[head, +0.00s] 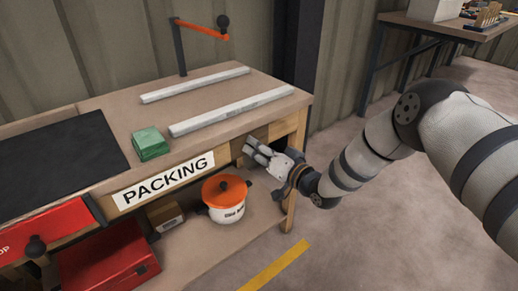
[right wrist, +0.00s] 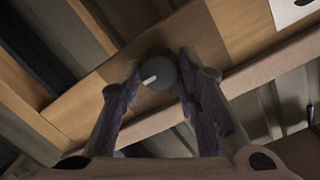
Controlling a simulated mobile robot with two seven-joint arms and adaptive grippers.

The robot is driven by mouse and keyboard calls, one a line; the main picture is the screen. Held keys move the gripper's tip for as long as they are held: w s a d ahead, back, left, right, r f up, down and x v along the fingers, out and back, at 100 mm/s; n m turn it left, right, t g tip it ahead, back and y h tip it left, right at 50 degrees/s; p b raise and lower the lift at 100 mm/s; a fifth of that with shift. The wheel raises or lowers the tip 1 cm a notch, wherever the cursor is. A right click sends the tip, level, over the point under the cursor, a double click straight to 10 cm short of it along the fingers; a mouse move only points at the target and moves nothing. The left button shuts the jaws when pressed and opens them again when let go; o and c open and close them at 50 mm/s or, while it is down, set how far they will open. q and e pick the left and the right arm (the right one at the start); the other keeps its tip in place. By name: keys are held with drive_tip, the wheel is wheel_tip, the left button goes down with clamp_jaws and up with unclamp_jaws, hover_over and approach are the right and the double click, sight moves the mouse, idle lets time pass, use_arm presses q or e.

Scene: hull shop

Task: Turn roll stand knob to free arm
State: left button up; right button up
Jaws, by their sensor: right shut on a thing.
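The knob (right wrist: 158,70) is a dark round one with a white mark on its face, mounted on a wooden rail of the packing bench (head: 215,160). My right gripper (head: 253,147) reaches the bench's front right corner, just under the top. In the right wrist view its two fingers (right wrist: 158,80) are closed on the knob's sides. In the head view the gripper hides the knob. My left gripper is not in view.
Two pale bars (head: 232,110) and a green stack (head: 150,143) lie on the bench top. A white pot with an orange lid (head: 226,190) and a small box stand on the lower shelf. Red boxes (head: 105,268) are at the lower left. The floor at right is clear.

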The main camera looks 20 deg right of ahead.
drive_tip(key=shift+f, duration=0.1)
idle(0.4)
drive_tip(key=o, duration=1.2)
drive_tip(key=shift+c, duration=0.2)
drive_tip(key=v, duration=1.2)
